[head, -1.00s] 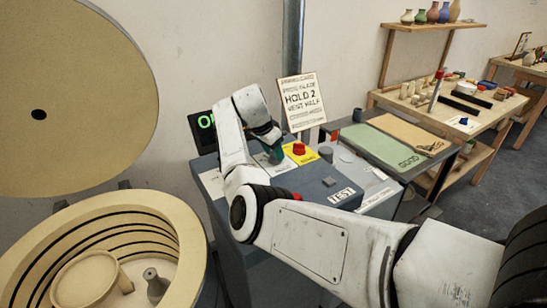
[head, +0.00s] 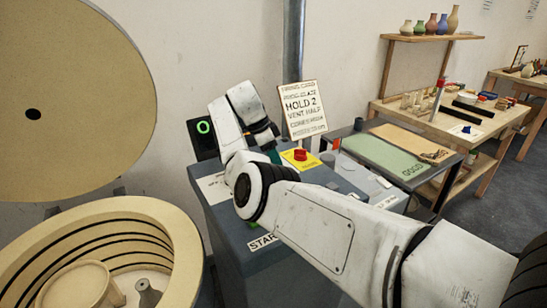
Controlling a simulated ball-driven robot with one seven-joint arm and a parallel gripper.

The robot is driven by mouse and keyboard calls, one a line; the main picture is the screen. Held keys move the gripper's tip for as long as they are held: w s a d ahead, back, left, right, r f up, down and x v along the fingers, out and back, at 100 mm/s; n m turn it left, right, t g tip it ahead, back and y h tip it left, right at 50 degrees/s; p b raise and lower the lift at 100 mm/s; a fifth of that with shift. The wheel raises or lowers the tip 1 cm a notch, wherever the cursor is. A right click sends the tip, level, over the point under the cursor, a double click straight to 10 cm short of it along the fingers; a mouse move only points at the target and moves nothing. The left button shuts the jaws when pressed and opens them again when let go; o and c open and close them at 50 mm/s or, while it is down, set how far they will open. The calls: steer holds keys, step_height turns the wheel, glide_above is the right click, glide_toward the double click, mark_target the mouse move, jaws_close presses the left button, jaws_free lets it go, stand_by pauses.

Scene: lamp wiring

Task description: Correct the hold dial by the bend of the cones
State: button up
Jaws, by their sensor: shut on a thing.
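My gripper (head: 268,145) points down at the grey control cabinet (head: 228,222), beside the yellow plate with a red knob (head: 300,155). It is shut on a small teal piece (head: 273,157), mostly hidden by my wrist. I cannot tell for sure that this piece is the hold dial. A firing card (head: 302,110) stands behind the cabinet and reads "HOLD 2" and "VENT HALF". A dark display (head: 203,138) shows a green character, partly covered by my arm. No bent cones are clear in the open round kiln (head: 185,245).
The kiln's raised lid (head: 75,90) fills the upper left. My arm crosses the cabinet and hides much of its top. A side table with a green mat (head: 385,157) stands to the right, with a cluttered workbench (head: 455,120) beyond it.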

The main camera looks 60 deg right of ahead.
steer(key=o, duration=1.1)
steer(key=shift+c, duration=0.2)
steer(key=b+v, duration=0.1)
steer(key=v, duration=0.9)
steer(key=shift+w+r, duration=0.15)
steer(key=shift+r, duration=0.25)
steer(key=shift+a+f, duration=0.1)
steer(key=shift+a, duration=0.05)
